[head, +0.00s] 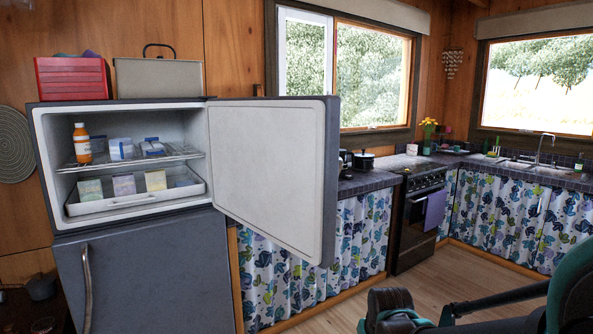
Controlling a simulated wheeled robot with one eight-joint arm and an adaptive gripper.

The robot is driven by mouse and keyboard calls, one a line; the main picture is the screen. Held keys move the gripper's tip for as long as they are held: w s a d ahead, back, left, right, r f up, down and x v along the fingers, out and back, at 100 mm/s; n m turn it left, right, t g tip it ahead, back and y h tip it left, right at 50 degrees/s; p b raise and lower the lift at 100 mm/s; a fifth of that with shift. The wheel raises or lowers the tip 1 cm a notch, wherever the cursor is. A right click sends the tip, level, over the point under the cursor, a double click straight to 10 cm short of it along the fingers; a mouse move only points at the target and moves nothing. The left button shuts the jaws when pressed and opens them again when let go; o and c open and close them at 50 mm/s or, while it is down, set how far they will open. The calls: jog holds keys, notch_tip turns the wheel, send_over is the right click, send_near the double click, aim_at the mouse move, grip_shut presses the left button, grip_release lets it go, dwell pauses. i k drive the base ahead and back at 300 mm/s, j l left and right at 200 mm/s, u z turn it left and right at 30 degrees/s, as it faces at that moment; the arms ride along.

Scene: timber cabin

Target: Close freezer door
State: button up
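The freezer door (268,165) stands wide open in the head view, hinged on its right side, with its pale inner panel facing me. The freezer compartment (128,207) at the upper part of the dark grey fridge is exposed. It holds an orange bottle (82,145) and several small boxes on a wire shelf and in a drawer. My arm shows at the lower right, apart from the door. A dark rounded part of it (392,312) is at the bottom edge; whether the fingers are open or shut is not clear.
A red box (74,79) and a beige case (158,78) stand on top of the fridge. The lower fridge door (150,275) is shut. Counters with patterned curtains (360,235) and a stove (418,220) stand to the right. Wooden floor (450,275) in front is clear.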

aim_at(275, 164)
jog(key=i+l+z, duration=0.1)
jog(key=i+l, duration=0.2)
jog(key=i, duration=0.2)
jog(key=i+l+z, duration=0.1)
jog(key=i+l, duration=0.15)
jog(key=i, duration=0.3)
jog(key=i+l+z, duration=0.1)
jog(key=i, duration=0.4)
jog(key=i+l+u, duration=0.1)
jog(key=i+u, duration=0.25)
jog(key=i+l+u, duration=0.65)
jog(key=j+u, duration=0.1)
jog(key=u, duration=1.7)
jog(key=l, duration=0.1)
jog(key=k+u, duration=0.05)
